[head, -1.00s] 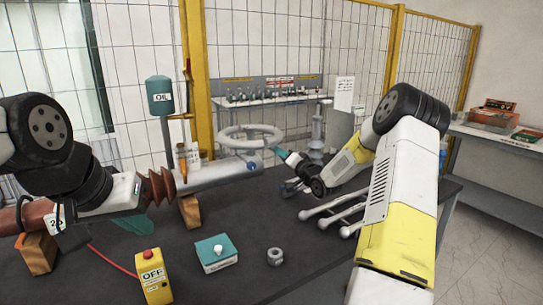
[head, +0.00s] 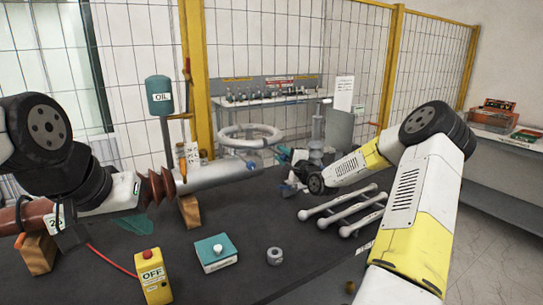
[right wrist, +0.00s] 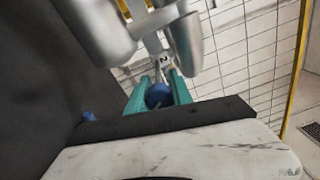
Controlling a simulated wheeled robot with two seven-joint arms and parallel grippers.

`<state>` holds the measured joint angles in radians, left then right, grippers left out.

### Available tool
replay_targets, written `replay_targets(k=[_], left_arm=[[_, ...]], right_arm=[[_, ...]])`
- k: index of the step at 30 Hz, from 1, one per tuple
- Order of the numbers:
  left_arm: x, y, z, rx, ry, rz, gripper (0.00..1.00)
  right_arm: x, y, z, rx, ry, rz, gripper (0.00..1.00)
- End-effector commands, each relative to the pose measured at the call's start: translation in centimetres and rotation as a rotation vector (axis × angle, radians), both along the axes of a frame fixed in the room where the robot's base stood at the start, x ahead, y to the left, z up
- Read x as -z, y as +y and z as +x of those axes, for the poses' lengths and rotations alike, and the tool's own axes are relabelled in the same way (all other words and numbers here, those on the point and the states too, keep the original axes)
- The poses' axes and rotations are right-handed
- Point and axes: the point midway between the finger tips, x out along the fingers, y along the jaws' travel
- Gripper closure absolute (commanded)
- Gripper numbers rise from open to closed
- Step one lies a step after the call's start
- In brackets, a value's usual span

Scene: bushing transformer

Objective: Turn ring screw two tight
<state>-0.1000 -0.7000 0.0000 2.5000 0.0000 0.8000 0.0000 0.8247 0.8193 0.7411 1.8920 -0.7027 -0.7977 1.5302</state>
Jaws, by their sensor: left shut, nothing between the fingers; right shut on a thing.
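The grey metal cylinder (head: 218,173) lies across the bench with a ribbed brown bushing at its left. A blue ring screw (head: 252,166) shows at its right end. My right gripper (head: 284,154) is right of that end, its teal fingers partly hidden by its wrist. In the right wrist view its teal fingers are shut on a blue ring screw (right wrist: 158,96), beside a plate marked 2 (right wrist: 164,60). Another blue piece (right wrist: 89,116) shows at the left.
A white ring (head: 250,134) stands behind the cylinder. Metal rods (head: 340,210) lie right of my right gripper. A yellow OFF box (head: 153,277), a teal-and-white box (head: 215,253) and a metal nut (head: 275,256) sit in front.

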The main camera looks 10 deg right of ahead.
Motion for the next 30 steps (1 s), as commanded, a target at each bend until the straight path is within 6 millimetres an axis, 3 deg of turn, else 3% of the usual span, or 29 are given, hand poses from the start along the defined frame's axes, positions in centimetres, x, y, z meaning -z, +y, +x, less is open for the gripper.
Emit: replay_targets(k=[15, 30], left_arm=[[0.0, 0.0, 0.0, 0.0, 0.0, 0.0, 1.0], [0.0, 0.0, 0.0, 0.0, 0.0, 0.0, 1.0]], right_arm=[[0.23, -0.13, -0.03, 0.002, 0.134, 0.368, 1.0], [0.25, -0.1, -0.01, 0.002, 0.169, 0.463, 1.0]])
